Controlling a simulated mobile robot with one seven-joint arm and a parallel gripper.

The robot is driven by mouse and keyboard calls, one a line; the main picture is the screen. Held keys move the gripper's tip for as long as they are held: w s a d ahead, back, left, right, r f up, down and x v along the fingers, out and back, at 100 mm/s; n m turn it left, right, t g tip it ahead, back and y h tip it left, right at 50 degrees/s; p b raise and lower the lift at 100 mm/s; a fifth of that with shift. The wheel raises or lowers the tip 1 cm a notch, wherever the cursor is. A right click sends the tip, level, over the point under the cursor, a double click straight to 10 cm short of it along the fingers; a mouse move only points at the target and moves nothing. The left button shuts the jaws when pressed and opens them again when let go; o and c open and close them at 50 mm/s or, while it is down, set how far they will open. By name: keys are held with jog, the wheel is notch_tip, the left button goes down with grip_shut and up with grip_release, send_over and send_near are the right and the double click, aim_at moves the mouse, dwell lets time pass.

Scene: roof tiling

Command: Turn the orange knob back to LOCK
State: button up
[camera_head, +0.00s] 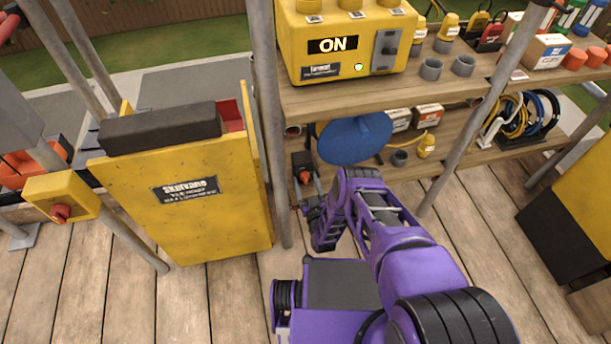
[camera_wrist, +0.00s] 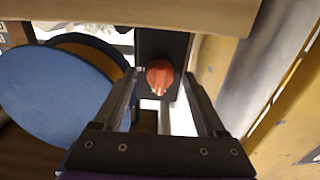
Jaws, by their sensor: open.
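The orange knob (camera_wrist: 160,77) sits on a narrow black plate (camera_wrist: 163,44) in the wrist view. In the head view the small orange knob (camera_head: 304,176) shows below the shelf, just left of the blue disc. My gripper (camera_wrist: 160,84) is open, with one finger on each side of the knob in the wrist view. A gap shows between the knob and each finger; I cannot tell how deep the fingers reach around it. In the head view my gripper (camera_head: 311,193) is small, close to the knob. The knob's markings are too small to read.
A blue disc (camera_wrist: 52,92) stands close left of my gripper; it also shows in the head view (camera_head: 355,138). A shelf board (camera_wrist: 130,12) runs above. A yellow box (camera_head: 345,45) reads ON. A yellow hoist panel (camera_head: 190,215) and metal posts stand left.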

jog(key=shift+w, duration=0.1)
grip_shut()
dwell(0.4)
